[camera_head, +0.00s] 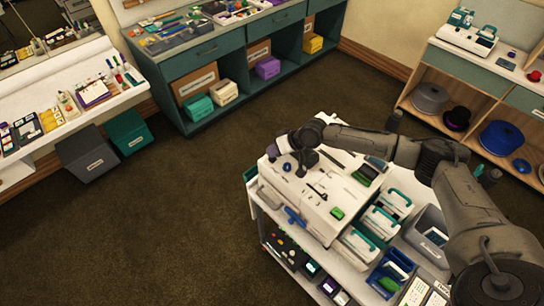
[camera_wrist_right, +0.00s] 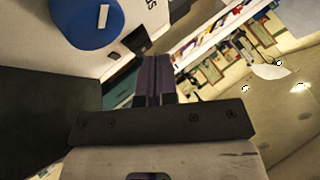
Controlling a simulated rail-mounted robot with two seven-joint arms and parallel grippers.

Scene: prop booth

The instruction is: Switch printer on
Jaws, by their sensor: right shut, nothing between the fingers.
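A white boxy machine, which looks like the printer (camera_head: 322,215), stands on top of a cart. Its top has a small round blue knob (camera_head: 287,167), dark slots and a green piece. In the right wrist view a large blue round knob (camera_wrist_right: 80,28) with a white bar mark sits on a white surface at the upper left, beside dark lettering. My right gripper (camera_head: 271,150) reaches over the machine's far left edge, close to the blue knob. Its fingers (camera_wrist_right: 154,75) are together and empty, apart from the knob. My left gripper is not in view.
The white cart (camera_head: 255,203) also carries teal-handled boxes (camera_head: 381,222), a grey bin (camera_head: 428,232) and blue trays. A teal cabinet (camera_head: 205,60) stands behind, and a wooden shelf (camera_head: 475,95) at the upper right. The brown floor left of the cart is clear.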

